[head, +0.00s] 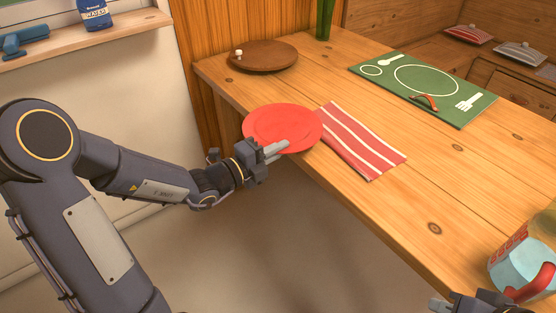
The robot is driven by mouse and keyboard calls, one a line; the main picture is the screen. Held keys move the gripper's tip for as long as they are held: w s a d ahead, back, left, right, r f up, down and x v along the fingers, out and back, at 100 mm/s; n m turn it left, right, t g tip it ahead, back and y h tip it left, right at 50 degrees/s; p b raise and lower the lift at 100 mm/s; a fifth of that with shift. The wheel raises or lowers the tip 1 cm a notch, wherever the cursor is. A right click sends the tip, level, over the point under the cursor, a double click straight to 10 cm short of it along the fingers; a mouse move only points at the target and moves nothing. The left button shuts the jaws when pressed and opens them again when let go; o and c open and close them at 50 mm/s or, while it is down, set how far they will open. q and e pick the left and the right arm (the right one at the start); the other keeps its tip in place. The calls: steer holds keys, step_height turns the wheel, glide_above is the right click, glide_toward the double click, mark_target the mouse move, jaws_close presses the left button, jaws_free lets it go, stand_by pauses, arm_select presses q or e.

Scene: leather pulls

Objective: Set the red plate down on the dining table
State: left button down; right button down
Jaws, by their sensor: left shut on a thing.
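The red plate (282,122) is at the near left edge of the wooden dining table (400,210). It looks level, and I cannot tell whether it touches the wood or hovers just above it. My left gripper (276,150) is shut on the plate's near rim, out in front of the table edge. My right gripper (450,304) is only partly in view at the bottom right, away from the plate, and its jaws cannot be judged.
A red striped napkin (362,140) lies right beside the plate. A round brown board (264,56) and green vase (325,18) stand behind. A green placemat (426,86) with a small red-brown pull lies further right. Wood between is clear.

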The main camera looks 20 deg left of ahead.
arm_select(q)
steer(key=shift+f+b, duration=0.3)
steer(key=shift+f, duration=0.85)
steer(key=shift+f, duration=0.2)
steer(key=c, duration=1.6)
jaws_free()
steer(key=shift+r, duration=0.1)
